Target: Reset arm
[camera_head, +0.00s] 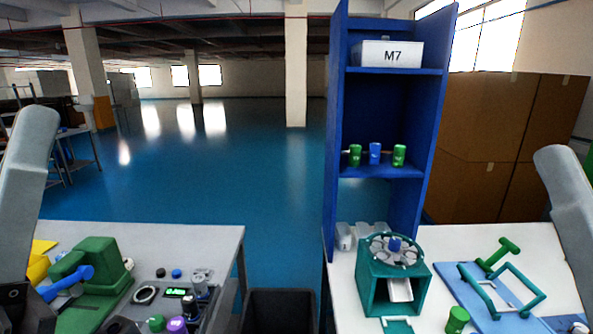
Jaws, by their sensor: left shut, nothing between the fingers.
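My left arm comes in at the left edge. The dark body of my left gripper (14,306) shows at the lower left corner, partly cut off by the frame. It is shut and holds nothing. It is in front of the left table, just left of a green machine (95,258) with a blue handle (68,282); I cannot tell whether they touch. My right arm comes in at the right edge, beside the right table. Its gripper is outside the picture.
The left table (190,240) carries a control panel with knobs and a small display (178,292). The right table (470,240) holds a teal box with a round dial (372,285) and a blue board with green frames (470,277). A black bin (278,312) stands between. A blue shelf (337,130) rises behind.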

